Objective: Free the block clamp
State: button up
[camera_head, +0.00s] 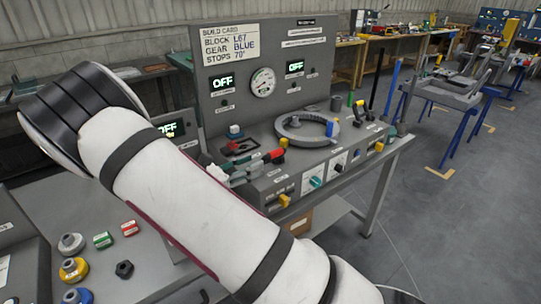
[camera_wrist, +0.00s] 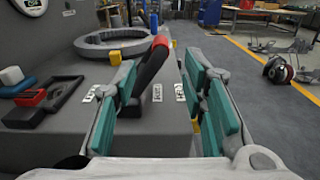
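A clamp lever with a black shaft and red tip (camera_wrist: 152,62) stands tilted on the console in the wrist view. Its red end also shows in the head view (camera_head: 275,155). I take it as the block clamp; its label is too small to read. My gripper (camera_wrist: 166,85) is open, with teal pads to the left and right. The lever shows between the pads, nearer the left one; I cannot tell whether it touches. In the head view my white arm hides much of the gripper.
A grey ring (camera_head: 307,129) lies on the console behind the lever. A dark tray (camera_wrist: 42,98) with a red piece sits left of my gripper. Knobs and yellow switches line the console's sloped front (camera_head: 315,180). Coloured parts lie on the near left table (camera_head: 120,270).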

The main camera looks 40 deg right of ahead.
aim_at(265, 159)
jog(key=d, duration=0.7)
jog(key=shift+w+d+p, duration=0.1)
jog(key=shift+d+p, duration=0.15)
jog(key=shift+p, duration=0.1)
grip_shut()
